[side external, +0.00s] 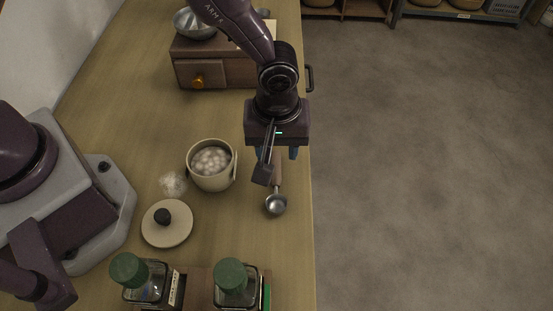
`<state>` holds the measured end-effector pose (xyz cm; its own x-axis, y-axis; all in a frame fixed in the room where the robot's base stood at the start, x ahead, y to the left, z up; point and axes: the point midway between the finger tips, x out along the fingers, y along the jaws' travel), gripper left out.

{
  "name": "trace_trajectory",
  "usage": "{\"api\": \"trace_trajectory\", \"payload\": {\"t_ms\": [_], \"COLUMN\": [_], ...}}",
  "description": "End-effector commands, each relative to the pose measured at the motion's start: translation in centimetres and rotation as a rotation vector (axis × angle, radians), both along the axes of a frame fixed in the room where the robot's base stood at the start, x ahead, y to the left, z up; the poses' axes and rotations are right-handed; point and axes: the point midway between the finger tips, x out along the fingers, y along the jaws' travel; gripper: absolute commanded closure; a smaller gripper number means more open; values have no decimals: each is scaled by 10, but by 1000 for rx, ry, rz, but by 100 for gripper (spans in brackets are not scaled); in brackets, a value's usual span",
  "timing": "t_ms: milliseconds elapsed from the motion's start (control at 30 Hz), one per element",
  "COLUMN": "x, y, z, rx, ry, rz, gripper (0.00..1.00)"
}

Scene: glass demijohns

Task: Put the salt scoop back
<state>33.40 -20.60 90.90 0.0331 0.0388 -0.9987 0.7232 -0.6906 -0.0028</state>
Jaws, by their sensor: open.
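The salt scoop (276,204) has a round metal bowl and a pinkish-brown handle. It lies on the table near the right edge, bowl toward the front. My gripper (278,154) is open and points down over the handle end, with blue fingertips on either side of it. I cannot tell how high the fingers are or whether they touch the handle. A dark part of my wrist hides some of the handle. A cream pot (212,182) filled with whitish round lumps stands left of my gripper, uncovered. Its likely lid (160,235), cream with a black knob, lies on the table.
Two glass containers with green caps (129,269) (231,274) stand at the front. A wooden drawer box (222,74) with an orange knob and a metal bowl (193,24) stands at the back. A clear crumpled item (173,184) lies beside the pot. The table's right edge is close.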

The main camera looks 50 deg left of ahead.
Motion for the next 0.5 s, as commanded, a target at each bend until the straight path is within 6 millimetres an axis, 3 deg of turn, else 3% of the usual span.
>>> {"api": "trace_trajectory", "payload": {"t_ms": [200,500], "x": [-1,-2], "y": [-2,-2], "z": [36,47], "rx": [0,1], "ry": [-1,1], "rz": [0,0], "gripper": [56,56]}}
